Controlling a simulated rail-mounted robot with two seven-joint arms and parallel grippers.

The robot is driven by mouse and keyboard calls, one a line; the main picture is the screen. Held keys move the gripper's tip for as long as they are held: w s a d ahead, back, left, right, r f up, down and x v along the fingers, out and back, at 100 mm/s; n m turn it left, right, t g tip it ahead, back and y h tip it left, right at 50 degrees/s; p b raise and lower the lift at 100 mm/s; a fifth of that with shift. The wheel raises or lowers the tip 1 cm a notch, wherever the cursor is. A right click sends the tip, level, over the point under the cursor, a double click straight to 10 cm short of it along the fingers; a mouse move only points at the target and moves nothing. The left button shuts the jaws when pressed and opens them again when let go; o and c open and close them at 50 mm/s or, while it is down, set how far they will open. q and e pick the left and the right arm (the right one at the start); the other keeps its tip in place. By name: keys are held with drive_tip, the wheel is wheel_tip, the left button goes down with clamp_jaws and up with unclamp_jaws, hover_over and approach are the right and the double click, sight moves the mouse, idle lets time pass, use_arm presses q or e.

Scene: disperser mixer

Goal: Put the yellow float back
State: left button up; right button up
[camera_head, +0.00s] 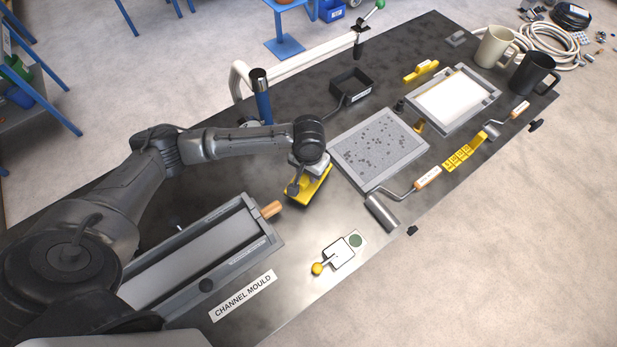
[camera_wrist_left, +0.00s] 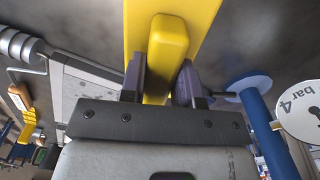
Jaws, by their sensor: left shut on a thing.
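The yellow float (camera_head: 318,188) is a flat yellow plate with a raised yellow handle. My left gripper (camera_head: 299,180) is above it, shut on the handle. In the left wrist view, the two dark fingers of the left gripper (camera_wrist_left: 161,82) press on both sides of the yellow float's handle (camera_wrist_left: 168,45). The float is over the dark table between the channel mould and the speckled grey slab. I cannot tell if its plate touches the table. My right gripper is not in view.
The channel mould (camera_head: 271,241) with a wooden handle lies to the left. The speckled slab (camera_head: 380,146), a roller (camera_head: 382,212) and a yellow-knobbed switch plate (camera_head: 338,255) lie to the right. A smaller yellow tool (camera_head: 420,71) lies farther back.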

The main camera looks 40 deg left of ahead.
sight(308, 179)
use_arm(q)
wheel_tip(308, 179, down, 4)
drive_tip(key=shift+r+b, duration=0.1)
drive_tip(key=shift+b, duration=0.4)
drive_tip(key=o, duration=0.9)
wheel_tip(308, 179, up, 12)
drive_tip(key=p, duration=0.3)
drive_tip(key=shift+f, duration=0.2)
drive_tip(key=shift+r, duration=0.25)
